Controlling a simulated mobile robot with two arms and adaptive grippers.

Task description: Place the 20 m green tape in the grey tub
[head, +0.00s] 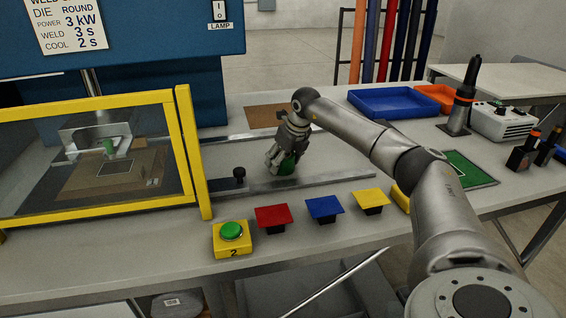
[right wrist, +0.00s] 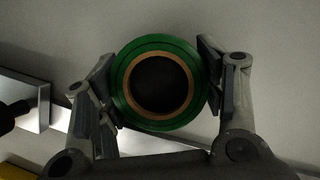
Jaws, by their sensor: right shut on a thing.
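The green tape (right wrist: 122,82) is a round roll with a brown core ring, held between the two finger pads of my right gripper (right wrist: 160,82) in the right wrist view. In the head view the green tape (head: 285,165) shows partly under the fingers of my right gripper (head: 280,160), at the metal rails on the table; I cannot tell whether it touches the surface. My right gripper is shut on it. No label is readable on the roll. I see no grey tub in either view. My left gripper is not in view.
A yellow-framed guard (head: 187,150) stands at the left. A green button (head: 231,231) and red (head: 272,217), blue (head: 324,208) and yellow (head: 370,199) plates line the front edge. A blue tray (head: 392,101) and an orange tray (head: 440,93) lie at the back right. A black knob (head: 239,174) stands near the rail.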

